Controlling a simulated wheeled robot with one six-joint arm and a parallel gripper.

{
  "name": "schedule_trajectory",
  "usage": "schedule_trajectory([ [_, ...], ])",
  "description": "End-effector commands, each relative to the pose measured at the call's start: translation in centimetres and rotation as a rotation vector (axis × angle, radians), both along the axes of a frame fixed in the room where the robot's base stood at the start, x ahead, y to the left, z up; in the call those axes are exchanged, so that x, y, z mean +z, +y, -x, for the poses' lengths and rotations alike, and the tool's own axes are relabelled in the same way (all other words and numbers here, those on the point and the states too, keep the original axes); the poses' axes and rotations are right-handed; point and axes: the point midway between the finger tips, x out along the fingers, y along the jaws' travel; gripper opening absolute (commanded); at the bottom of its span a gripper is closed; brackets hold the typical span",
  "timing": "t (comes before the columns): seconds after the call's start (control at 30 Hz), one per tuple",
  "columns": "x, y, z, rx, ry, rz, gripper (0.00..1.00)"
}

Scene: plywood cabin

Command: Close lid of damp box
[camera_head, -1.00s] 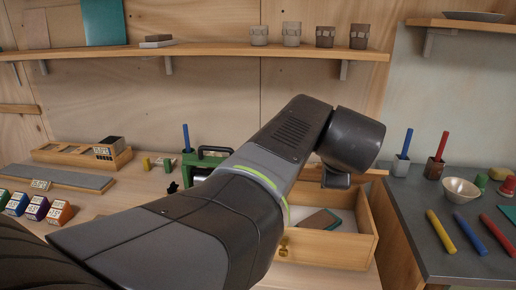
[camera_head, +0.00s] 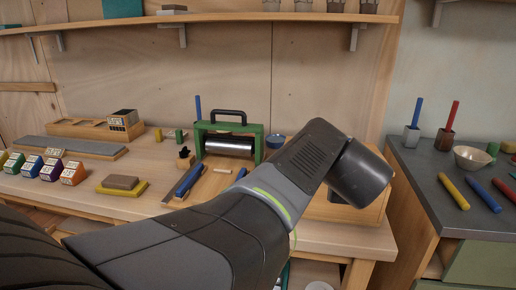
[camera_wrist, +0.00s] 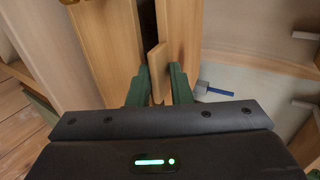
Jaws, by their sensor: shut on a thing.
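The damp box is the pale wooden box (camera_head: 345,210) at the right end of the bench; my arm hides most of it, including its inside, in the head view. In the wrist view, my gripper (camera_wrist: 160,86) has its two green fingers around a small wooden tab (camera_wrist: 157,62) and is shut on it. The tab adjoins wooden panels, which I take to be the lid (camera_wrist: 115,40) and another part of the box (camera_wrist: 183,35). A dark gap shows between these panels. My gripper is hidden behind my arm in the head view. I cannot tell the lid's exact angle.
A green frame with a metal roller (camera_head: 228,145) stands left of my arm, with a blue bowl (camera_head: 276,140) beside it. A yellow block (camera_head: 121,186) and small labelled boxes (camera_head: 52,168) lie further left. The grey-topped counter (camera_head: 430,185) is at right.

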Motion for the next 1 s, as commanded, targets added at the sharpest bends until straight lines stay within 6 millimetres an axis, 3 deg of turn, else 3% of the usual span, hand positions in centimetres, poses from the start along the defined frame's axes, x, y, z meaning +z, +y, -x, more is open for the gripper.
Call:
schedule_trajectory([
  [0.1,-0.78,0.04,-0.08,0.003,0.006,-0.003,0.0],
  [0.53,-0.84,0.04,-0.12,0.002,0.005,-0.004,0.0],
  [0.57,-0.84,0.04,-0.12,0.002,0.005,-0.004,0.25],
  [0.6,-0.81,0.04,-0.12,0.002,0.005,-0.004,0.3],
  [1.0,-0.32,-0.02,-0.16,0.002,0.002,-0.001,0.3],
])
